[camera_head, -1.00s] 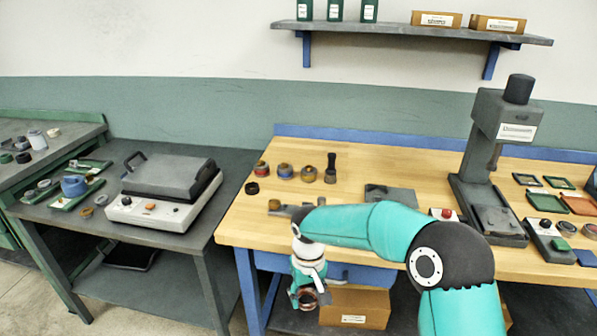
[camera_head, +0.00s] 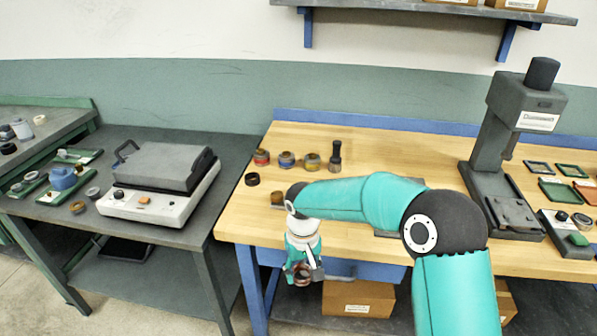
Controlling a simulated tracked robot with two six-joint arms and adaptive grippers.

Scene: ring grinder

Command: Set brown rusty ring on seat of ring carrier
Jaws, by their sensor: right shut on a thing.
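My right gripper (camera_head: 302,274) hangs in front of the wooden bench's front edge, pointing down. It is shut on a small brown-red ring (camera_head: 300,270), which the fingers partly hide. The ring is in the air, apart from any surface. I cannot tell for certain which item is the ring carrier. Green trays (camera_head: 57,196) with round parts lie on the grey table at the left, one bearing a blue part (camera_head: 64,177). The gripper is well to the right of them. My left gripper is out of view.
A grey and white machine (camera_head: 163,190) stands on the grey table (camera_head: 232,150). The wooden bench (camera_head: 400,150) holds several small jars (camera_head: 287,160), a dark ring (camera_head: 252,179) and a press (camera_head: 505,150). A gap separates table and bench. A cardboard box (camera_head: 357,299) sits below.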

